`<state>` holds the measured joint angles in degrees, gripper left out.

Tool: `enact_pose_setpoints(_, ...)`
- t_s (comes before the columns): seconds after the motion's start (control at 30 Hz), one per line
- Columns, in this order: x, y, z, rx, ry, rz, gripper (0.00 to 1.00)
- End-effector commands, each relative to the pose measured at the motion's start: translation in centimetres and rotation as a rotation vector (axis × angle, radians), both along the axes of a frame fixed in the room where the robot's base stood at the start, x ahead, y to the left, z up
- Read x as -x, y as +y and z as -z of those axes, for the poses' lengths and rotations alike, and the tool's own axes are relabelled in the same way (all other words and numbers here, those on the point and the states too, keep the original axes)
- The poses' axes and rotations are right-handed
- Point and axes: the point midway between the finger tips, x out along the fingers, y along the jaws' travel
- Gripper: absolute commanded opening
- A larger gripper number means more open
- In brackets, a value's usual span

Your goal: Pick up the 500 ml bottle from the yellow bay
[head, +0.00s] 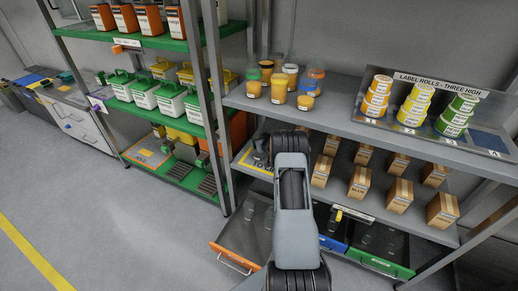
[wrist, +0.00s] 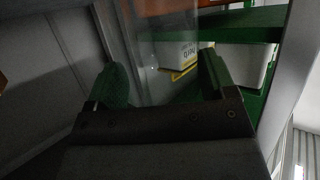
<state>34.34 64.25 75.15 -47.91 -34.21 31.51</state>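A clear, see-through shape, which looks like a bottle (wrist: 157,62), stands between my fingers in the wrist view. Its edges are faint and I cannot read a volume on it. My gripper (wrist: 162,85) has its green fingers well apart, one on each side of this shape. I cannot tell whether they touch it. In the head view my arm reaches to the lower shelf by the yellow bay (head: 243,163), whose yellow edge and lettering show at the shelf's left end. My arm hides part of the bay, and the bottle is not clear there.
Several small cartons (head: 360,182) stand right of my arm on the lower shelf. The shelf above (head: 345,112) holds filled jars (head: 279,88) and stacked label rolls (head: 416,104). A metal post (head: 214,110) and a rack with white bins (head: 171,103) are to the left. Drawers (head: 238,255) lie below.

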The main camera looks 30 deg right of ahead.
Motion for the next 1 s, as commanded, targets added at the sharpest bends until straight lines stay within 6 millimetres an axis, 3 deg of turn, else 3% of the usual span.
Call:
enact_pose_setpoints(0.07, 0.0, 0.0, 0.0, 0.000, 0.000, 0.000, 0.69)
enact_pose_setpoints(0.57, 0.0, 0.0, 0.0, 0.000, 0.000, 0.000, 0.21)
enact_pose_setpoints(1.0, 0.0, 0.0, -1.2, 0.001, -0.002, 0.000, 0.21)
